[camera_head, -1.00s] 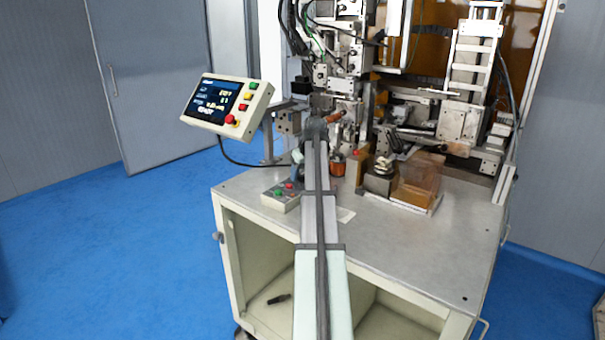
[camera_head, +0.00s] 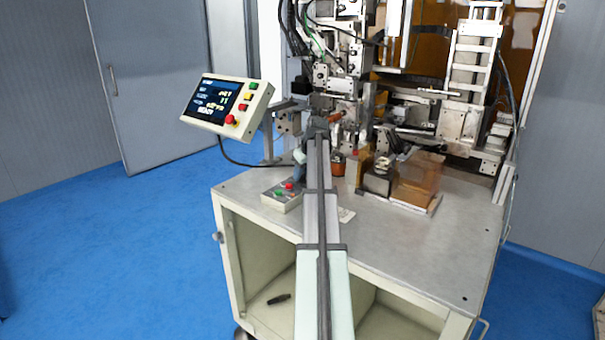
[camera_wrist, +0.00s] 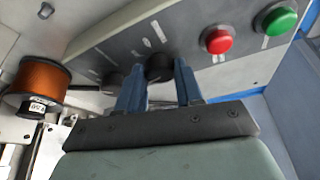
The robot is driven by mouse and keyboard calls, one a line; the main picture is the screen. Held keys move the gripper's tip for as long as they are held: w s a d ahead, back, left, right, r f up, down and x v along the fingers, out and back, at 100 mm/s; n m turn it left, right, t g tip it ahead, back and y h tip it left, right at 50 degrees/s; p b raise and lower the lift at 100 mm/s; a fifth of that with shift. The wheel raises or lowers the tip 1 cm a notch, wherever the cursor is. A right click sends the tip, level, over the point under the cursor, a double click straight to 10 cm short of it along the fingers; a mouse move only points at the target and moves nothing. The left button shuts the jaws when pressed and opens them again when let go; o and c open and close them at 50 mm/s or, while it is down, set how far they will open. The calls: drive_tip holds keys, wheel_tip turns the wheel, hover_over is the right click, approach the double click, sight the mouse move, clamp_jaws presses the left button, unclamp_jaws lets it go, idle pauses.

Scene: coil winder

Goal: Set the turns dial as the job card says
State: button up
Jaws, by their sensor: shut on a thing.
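In the wrist view, my gripper (camera_wrist: 158,66) has its two blue-grey fingers on either side of a black dial (camera_wrist: 159,72) on the sloped grey control panel (camera_wrist: 205,67), and is shut on it. The panel labels are too small to read. In the head view, the control box (camera_head: 274,203) is on the bench, and my arm hides the dials.
On the panel are a red button (camera_wrist: 216,40) and a green button (camera_wrist: 276,20). A copper wire spool (camera_wrist: 38,80) is at left in the wrist view. A display (camera_head: 213,103) stands at the bench's left. The bench front (camera_head: 420,265) is clear.

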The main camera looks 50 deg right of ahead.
drive_tip(key=n, duration=0.1)
drive_tip(key=n+y, duration=0.1)
drive_tip(key=n, duration=0.1)
drive_tip(key=shift+d, duration=0.25)
drive_tip(key=shift+d+n+y, duration=0.1)
drive_tip(key=shift+n+y, duration=0.8)
drive_tip(key=shift+n, duration=1.5)
drive_tip(key=o, duration=1)
drive_tip(key=shift+o, duration=0.2)
drive_tip(key=shift+r, duration=0.1)
drive_tip(key=v, duration=1.3)
drive_tip(key=shift+r, duration=0.3)
drive_tip(key=shift+s+d, duration=0.1)
